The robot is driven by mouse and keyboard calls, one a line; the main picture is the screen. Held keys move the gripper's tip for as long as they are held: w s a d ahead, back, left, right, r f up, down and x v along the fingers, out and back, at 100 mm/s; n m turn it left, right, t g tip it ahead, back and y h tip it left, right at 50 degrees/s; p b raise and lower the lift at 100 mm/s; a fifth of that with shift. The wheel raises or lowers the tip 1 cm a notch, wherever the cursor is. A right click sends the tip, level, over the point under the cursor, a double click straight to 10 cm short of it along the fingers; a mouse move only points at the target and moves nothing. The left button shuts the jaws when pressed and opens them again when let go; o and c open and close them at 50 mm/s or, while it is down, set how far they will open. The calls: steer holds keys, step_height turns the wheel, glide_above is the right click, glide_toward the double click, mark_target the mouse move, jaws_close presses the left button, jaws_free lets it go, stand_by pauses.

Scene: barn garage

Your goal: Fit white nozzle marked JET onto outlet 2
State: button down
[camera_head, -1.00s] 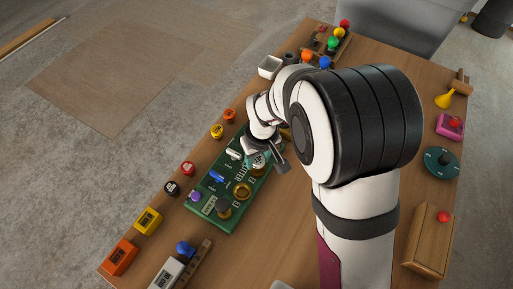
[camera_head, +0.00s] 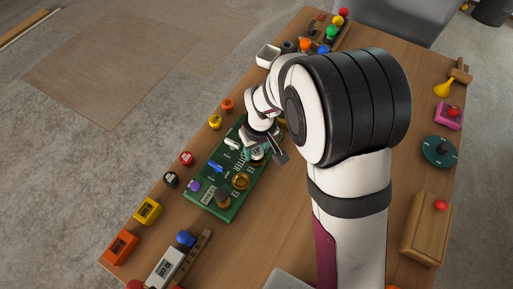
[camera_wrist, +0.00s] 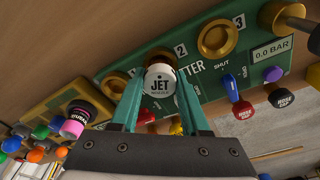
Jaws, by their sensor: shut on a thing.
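My gripper (camera_wrist: 158,100) has teal fingers shut on the white nozzle marked JET (camera_wrist: 159,88); its label faces the wrist camera. The green board (camera_wrist: 198,83) carries brass outlets. Outlet 2 (camera_wrist: 157,55) is mostly hidden behind the nozzle, with part of its brass rim showing beside the label 2. I cannot tell whether the nozzle touches it or is apart. Outlet 3 (camera_wrist: 218,38) stands clear to its right. In the head view my gripper (camera_head: 262,148) is over the upper part of the board (camera_head: 235,212), partly hidden by my arm.
Colored knobs (camera_head: 187,158) line the board's left side. Yellow (camera_head: 148,211) and orange (camera_head: 120,247) boxes stand front left. A wooden box with a red button (camera_head: 425,232) and a dark green disc (camera_head: 440,152) stand at right. The tabletop (camera_head: 285,225) below the board has bare room.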

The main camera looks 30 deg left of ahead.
steer(key=shift+f, duration=0.35)
stand_by(0.3)
steer(key=shift+r, duration=0.8)
steer(key=shift+f, duration=0.85)
stand_by(0.5)
steer(key=shift+r, duration=0.1)
steer(key=shift+r, duration=0.75)
steer(key=shift+f, duration=0.75)
stand_by(0.3)
steer(key=c, duration=0.7)
jaws_free()
